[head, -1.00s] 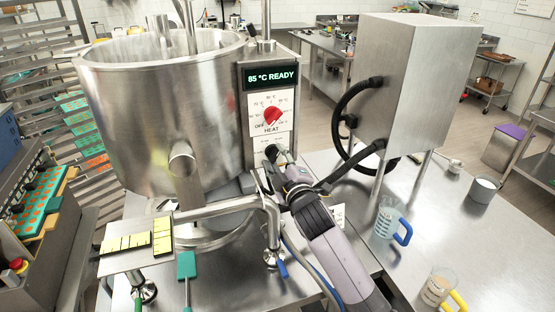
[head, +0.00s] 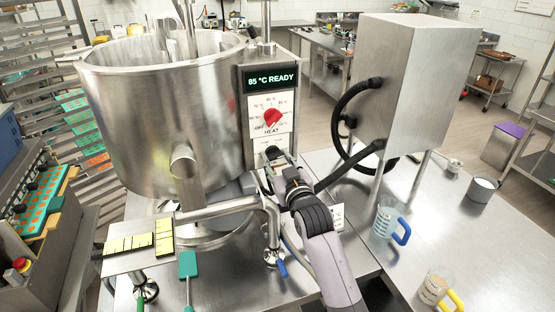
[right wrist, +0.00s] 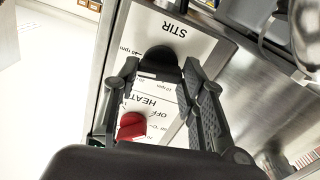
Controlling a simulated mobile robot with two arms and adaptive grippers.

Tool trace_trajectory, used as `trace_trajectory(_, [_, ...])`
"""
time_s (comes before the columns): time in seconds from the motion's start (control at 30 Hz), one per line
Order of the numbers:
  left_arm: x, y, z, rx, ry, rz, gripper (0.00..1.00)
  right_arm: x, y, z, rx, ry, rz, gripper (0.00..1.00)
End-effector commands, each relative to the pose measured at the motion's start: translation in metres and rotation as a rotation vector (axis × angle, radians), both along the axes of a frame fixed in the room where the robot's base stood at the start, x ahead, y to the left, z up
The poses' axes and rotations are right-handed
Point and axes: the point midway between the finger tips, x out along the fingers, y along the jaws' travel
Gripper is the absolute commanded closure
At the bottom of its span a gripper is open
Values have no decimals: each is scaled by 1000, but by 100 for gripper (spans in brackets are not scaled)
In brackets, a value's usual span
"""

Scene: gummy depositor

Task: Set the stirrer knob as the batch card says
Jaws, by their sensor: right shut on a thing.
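The black stirrer knob (right wrist: 160,62) sits on the control panel below the STIR label in the right wrist view, upside down there. In the head view it is at the foot of the panel (head: 258,148), mostly covered by my right gripper (head: 274,158). The right gripper (right wrist: 160,72) has its fingers on both sides of the knob and is shut on it. The knob's pointer and most of its scale are hidden. A white printed card (head: 338,217) lies behind my right arm, too small to read. My left gripper is not in view.
The red HEAT knob (head: 271,118) is above, close to the gripper. The display (head: 271,78) reads 85 °C READY. The steel kettle (head: 150,120) stands left, a steel box (head: 415,80) with black hoses right. Two jugs (head: 386,221) (head: 433,287) stand on the right-hand table.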

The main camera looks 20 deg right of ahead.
Motion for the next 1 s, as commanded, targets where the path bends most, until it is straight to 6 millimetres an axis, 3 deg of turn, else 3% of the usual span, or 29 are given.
trace_trajectory(0.33, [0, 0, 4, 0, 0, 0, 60, 0, 1, -3, 148, 11, 0, 90])
trace_trajectory(0.9, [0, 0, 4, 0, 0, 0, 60, 0, 0, -3, 177, 13, 1, 90])
trace_trajectory(0.93, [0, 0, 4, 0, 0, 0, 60, 0, 0, -3, 177, 13, 1, 60])
trace_trajectory(1.0, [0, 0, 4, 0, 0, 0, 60, 0, 1, -3, 176, 12, 0, 55])
